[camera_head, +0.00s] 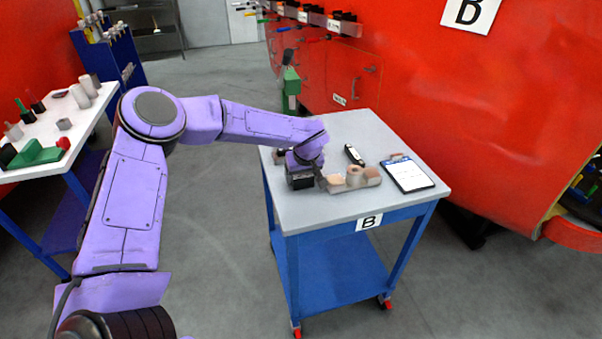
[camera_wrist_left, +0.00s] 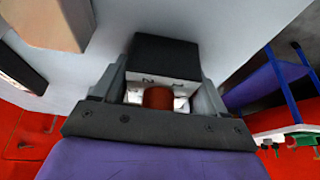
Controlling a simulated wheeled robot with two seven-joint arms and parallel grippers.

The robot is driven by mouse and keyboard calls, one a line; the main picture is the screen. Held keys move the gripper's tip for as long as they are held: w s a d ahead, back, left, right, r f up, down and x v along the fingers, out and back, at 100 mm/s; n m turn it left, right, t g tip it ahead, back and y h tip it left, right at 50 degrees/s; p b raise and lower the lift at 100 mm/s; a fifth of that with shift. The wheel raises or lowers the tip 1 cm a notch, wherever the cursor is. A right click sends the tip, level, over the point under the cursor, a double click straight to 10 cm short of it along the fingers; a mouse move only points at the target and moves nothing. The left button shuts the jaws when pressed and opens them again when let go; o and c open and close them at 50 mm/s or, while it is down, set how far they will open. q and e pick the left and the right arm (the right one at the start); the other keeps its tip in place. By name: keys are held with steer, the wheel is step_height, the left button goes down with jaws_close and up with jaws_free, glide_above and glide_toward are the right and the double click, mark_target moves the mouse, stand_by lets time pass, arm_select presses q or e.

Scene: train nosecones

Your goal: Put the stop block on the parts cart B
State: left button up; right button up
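Parts cart B (camera_head: 300,215) has a grey top, a blue frame and a "B" label on its front edge. My left gripper (camera_head: 304,184) is low over the near left part of the cart top. In the left wrist view its two grey fingers (camera_wrist_left: 160,85) lie along both sides of a black block (camera_wrist_left: 166,55) with a white marked face and a red round part; this appears to be the stop block. I cannot tell whether it touches the cart top. In the head view my gripper mostly hides it. My right gripper is not in view.
A tan part with round bosses (camera_head: 354,178) lies close right of my gripper. A black item (camera_head: 354,155) and a clipboard (camera_head: 408,174) lie farther right. The cart's near edge is bare. A white table (camera_head: 60,122) with several parts stands left; a red train body (camera_head: 500,110) stands behind.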

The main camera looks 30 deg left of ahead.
arm_select(q)
steer(key=o, duration=0.3)
steer(key=v, duration=1.2)
steer(key=shift+r+b, duration=0.2)
steer(key=shift+b, duration=0.15)
